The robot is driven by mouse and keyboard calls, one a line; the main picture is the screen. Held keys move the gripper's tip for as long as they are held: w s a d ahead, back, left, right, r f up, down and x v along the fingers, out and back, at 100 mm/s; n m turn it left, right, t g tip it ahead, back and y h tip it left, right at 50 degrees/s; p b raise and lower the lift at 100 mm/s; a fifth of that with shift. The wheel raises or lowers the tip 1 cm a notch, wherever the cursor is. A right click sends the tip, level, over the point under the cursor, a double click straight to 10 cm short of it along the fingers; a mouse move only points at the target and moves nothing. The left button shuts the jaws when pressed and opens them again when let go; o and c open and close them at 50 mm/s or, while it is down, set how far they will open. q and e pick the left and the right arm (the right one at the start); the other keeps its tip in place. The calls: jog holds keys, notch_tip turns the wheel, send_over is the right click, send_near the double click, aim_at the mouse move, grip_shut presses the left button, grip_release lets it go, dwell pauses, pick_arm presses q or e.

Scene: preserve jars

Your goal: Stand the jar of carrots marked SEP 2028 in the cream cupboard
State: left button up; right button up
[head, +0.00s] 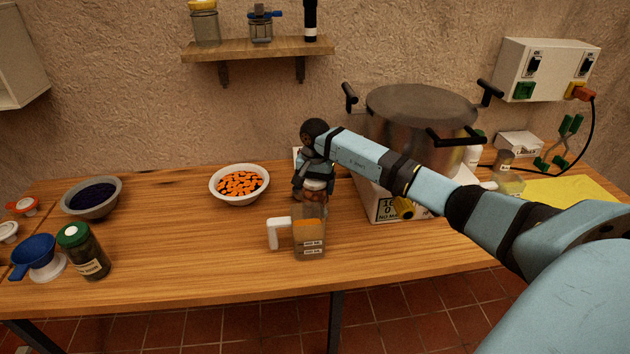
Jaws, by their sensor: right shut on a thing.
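My right gripper (314,187) reaches in over the middle of the table, pointing down, shut around the top of a glass jar. The jar (310,236) looks upright below the fingers, with orange contents and small pale labels whose text I cannot read. Its top is partly hidden by the gripper, and I cannot tell whether its base touches the table. A white handle-like piece (274,234) shows just left of it. The cream cupboard (18,60) is cut off at the upper left edge; its inside is barely visible. My left gripper is out of view.
A white bowl of carrot pieces (239,199), a grey bowl (92,210), a green-lidded jar (83,250) and a blue funnel (37,253) stand to the left. A large steel pot (418,119) stands behind my right arm. A wall shelf (258,49) hangs above. The table's front middle-left is clear.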

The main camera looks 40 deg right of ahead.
jog(key=o, duration=1.7)
jog(key=shift+f, duration=0.1)
